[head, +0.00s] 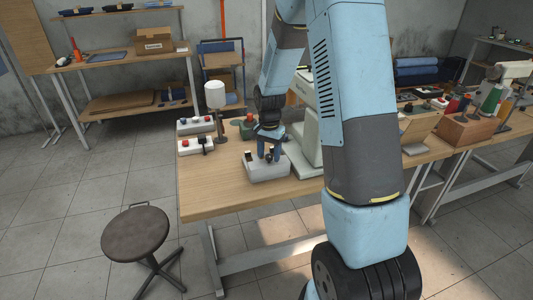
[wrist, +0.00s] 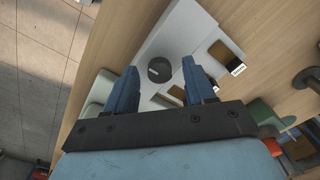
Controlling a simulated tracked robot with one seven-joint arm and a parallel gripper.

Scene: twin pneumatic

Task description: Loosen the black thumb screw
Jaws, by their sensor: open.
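A dark round knob (wrist: 160,70), which looks like the black thumb screw, sits on top of a light grey block (wrist: 185,25) in the wrist view. The block also shows on the bench in the head view (head: 268,172). My gripper (wrist: 160,65) is open, with one blue finger on each side of the knob. Gaps show between the fingers and the knob, and I cannot tell the height of the fingertips relative to it. In the head view my gripper (head: 268,157) points down over the block, and its fingers largely hide the knob.
The block's top also carries a brown recess with a black-and-white piece (wrist: 232,64). The bench's front left (head: 205,195) is clear.

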